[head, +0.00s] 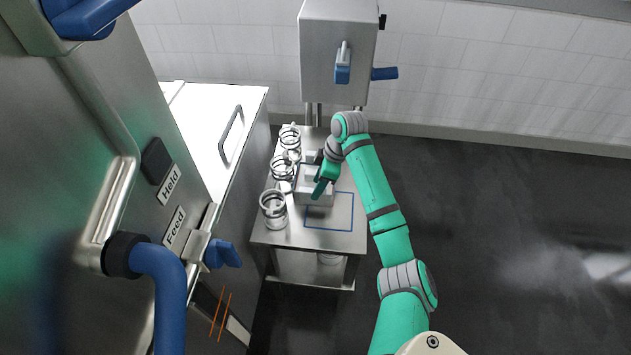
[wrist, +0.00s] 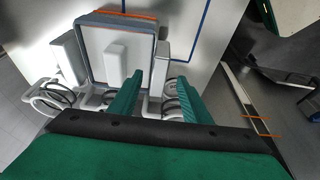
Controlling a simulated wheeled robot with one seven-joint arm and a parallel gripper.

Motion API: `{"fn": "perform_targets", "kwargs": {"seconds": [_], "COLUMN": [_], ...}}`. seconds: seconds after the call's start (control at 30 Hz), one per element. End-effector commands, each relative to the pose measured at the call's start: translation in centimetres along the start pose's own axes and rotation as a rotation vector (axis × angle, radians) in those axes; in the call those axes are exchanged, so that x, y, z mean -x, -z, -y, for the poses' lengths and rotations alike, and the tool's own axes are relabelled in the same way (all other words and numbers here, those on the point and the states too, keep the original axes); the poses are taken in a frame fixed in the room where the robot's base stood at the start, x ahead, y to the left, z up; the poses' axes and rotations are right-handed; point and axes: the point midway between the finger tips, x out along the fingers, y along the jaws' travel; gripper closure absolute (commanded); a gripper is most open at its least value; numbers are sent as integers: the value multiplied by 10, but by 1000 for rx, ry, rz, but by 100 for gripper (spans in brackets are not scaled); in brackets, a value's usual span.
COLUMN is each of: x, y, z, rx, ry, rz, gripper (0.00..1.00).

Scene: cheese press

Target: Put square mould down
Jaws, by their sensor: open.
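The square mould (head: 316,199) is a pale grey box at the middle of the steel table in the head view. It appears to overlap the upper left part of a blue square outline (head: 340,229). In the wrist view the mould (wrist: 96,50) shows an orange and blue rim, a white block inside and upright lugs on two sides. My gripper (head: 319,187) is over the mould; in the wrist view its green fingers (wrist: 160,80) are apart, on either side of the right lug. Whether the mould rests fully on the table is hard to tell.
Several ringed round moulds (head: 273,209) stand along the table's left edge, close to the square mould. A steel press head (head: 337,50) with blue handles stands behind. A white-topped counter (head: 212,110) is at left. The table's front right is clear inside the outline.

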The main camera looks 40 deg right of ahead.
Motion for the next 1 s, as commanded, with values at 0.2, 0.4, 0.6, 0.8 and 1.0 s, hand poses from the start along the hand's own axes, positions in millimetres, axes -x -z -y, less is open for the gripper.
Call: {"fn": "perform_targets", "kwargs": {"seconds": [0.2, 0.4, 0.6, 0.8, 1.0], "x": [-31, -39, -38, -38, -38], "y": [-2, -1, -1, -1, -1], "z": [-2, -2, -2, -2, -2], "rx": [-1, 0, 0, 0, 0], "ry": [3, 1, 1, 1, 2], "rz": [1, 1, 0, 1, 0], "gripper": [56, 56, 68, 100, 100]}}
